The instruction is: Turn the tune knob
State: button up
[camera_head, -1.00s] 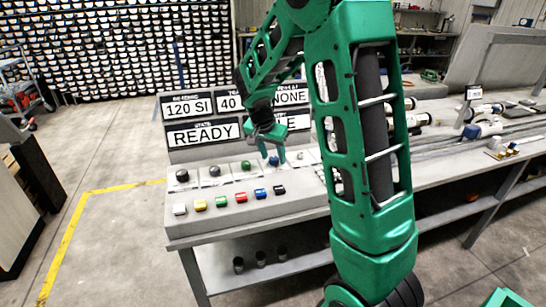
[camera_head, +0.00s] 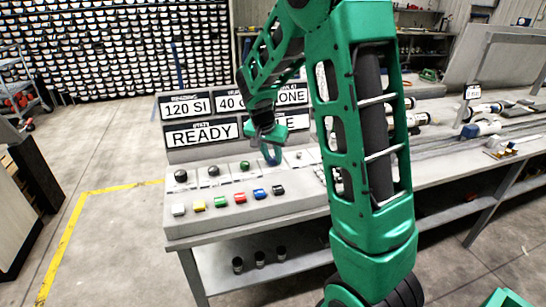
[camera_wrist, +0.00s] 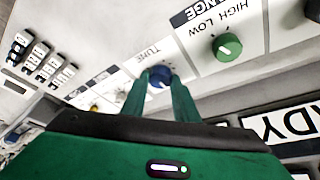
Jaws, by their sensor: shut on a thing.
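The tune knob (camera_wrist: 160,77) is blue and sits under a "TUNE" label on the light console panel in the wrist view. My gripper (camera_wrist: 162,84) has its two green fingers on either side of the knob, shut on it. In the head view my gripper (camera_head: 271,158) reaches down to the upper row of the console (camera_head: 245,210), and its fingers mostly hide the knob. The knob's pointer mark cannot be made out.
A green knob (camera_wrist: 227,46) labelled "HIGH LOW" is beside the tune knob. Black knobs (camera_head: 181,176) and a row of coloured buttons (camera_head: 239,197) share the console. Display signs (camera_head: 202,133) reading "READY" and "120 SI" stand behind my gripper.

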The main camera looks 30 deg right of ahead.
jog(key=n, duration=0.3)
jog(key=shift+s+t+y, duration=0.3)
jog(key=shift+y, duration=0.1)
jog(key=n+y, duration=0.1)
jog(key=n, duration=0.2)
jog(key=shift+d+f+n+t, duration=0.1)
jog(key=shift+n+t, duration=0.2)
jog(key=shift+t, duration=0.1)
jog(key=n+y, duration=0.1)
jog(key=n, duration=0.2)
jog(key=n+y, duration=0.1)
jog(key=n, duration=0.2)
jog(key=shift+s+d+y, duration=0.15)
jog(key=shift+y, duration=0.15)
jog(key=shift+n, duration=0.3)
jog(key=o, duration=1.1)
jog(key=shift+c, duration=0.2)
